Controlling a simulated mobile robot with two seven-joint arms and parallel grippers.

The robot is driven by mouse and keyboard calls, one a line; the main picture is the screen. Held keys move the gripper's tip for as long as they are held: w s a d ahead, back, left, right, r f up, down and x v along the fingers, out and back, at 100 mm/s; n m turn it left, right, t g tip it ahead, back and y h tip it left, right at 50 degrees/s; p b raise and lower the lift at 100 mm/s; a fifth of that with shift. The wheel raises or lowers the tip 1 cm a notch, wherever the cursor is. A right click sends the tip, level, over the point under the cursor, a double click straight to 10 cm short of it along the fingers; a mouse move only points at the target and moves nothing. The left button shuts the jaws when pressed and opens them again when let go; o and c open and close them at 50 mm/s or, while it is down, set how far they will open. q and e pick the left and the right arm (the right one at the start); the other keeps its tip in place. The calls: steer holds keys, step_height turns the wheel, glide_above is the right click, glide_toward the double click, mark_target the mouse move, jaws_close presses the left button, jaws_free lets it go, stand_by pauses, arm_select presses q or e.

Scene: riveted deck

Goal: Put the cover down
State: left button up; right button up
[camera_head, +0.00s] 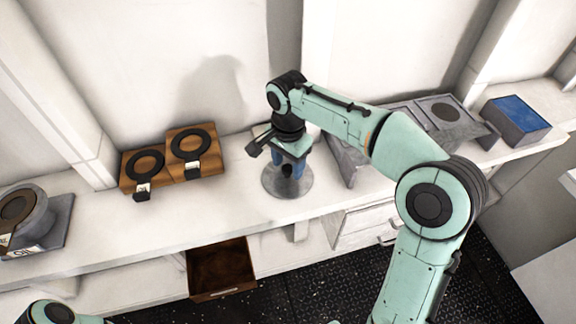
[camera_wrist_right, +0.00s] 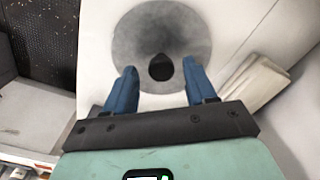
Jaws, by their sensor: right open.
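The cover (camera_head: 283,187) is a round grey disc with a dark knob at its middle. It rests on the white counter (camera_head: 235,208) near the front edge, below my right gripper (camera_head: 287,168). In the right wrist view the cover (camera_wrist_right: 130,38) lies flat, with the black knob (camera_wrist_right: 160,68) between the two blue fingertips. The fingers stand apart on either side of the knob, with clear gaps, so my right gripper is open and holds nothing. My left gripper is out of view.
Two wooden blocks with black rings (camera_head: 168,165) stand left of the cover. A grey device (camera_head: 40,225) is at far left. Grey slanted housings (camera_head: 445,112) and a blue-topped box (camera_head: 516,118) stand at right. An open brown drawer (camera_head: 221,268) juts out below the counter.

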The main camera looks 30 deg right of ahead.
mark_target(288, 168)
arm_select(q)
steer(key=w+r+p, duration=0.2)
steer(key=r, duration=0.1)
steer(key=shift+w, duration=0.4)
arm_select(e)
step_height(288, 168, up, 10)
